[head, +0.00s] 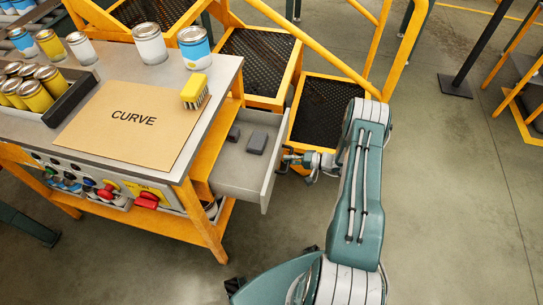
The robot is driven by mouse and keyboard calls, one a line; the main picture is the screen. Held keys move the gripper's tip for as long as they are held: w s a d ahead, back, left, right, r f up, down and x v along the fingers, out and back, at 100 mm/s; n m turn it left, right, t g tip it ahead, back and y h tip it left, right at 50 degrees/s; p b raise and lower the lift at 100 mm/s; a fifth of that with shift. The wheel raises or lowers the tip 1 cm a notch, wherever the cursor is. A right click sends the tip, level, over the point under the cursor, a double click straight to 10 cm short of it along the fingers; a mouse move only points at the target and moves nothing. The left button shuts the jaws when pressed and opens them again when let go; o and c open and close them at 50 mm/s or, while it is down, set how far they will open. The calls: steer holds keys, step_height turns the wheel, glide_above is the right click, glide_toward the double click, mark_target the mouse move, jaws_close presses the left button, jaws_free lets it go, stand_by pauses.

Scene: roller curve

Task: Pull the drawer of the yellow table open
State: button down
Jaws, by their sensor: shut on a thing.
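The yellow table (209,229) stands at the left with a grey top. Its drawer (233,176) is pulled out on the right side, so its inside shows. Two small dark blocks lie in the drawer, one nearer the table (233,133) and one nearer the front panel (257,143). My gripper (285,163) is at the outer face of the drawer's front panel and is shut on the drawer's handle, which is mostly hidden by the fingers. My arm reaches in from the lower right.
Cans, a yellow brush (195,91) and a board marked CURVE (130,122) are on the tabletop. Yellow-framed steps (325,108) with a railing stand just behind the drawer and gripper. Floor (450,200) to the right is clear.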

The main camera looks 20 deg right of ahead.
steer(key=shift+s+d+f, duration=0.1)
steer(key=shift+s+d, duration=0.6)
steer(key=shift+d, duration=0.15)
steer(key=shift+s+d+f, duration=0.1)
steer(key=shift+s+d, duration=0.55)
steer(key=shift+d, duration=0.2)
steer(key=c, duration=0.6)
jaws_free()
steer(key=shift+c, duration=0.2)
steer(key=shift+w, duration=0.1)
steer(key=shift+d+r, duration=0.1)
steer(key=v, duration=1.2)
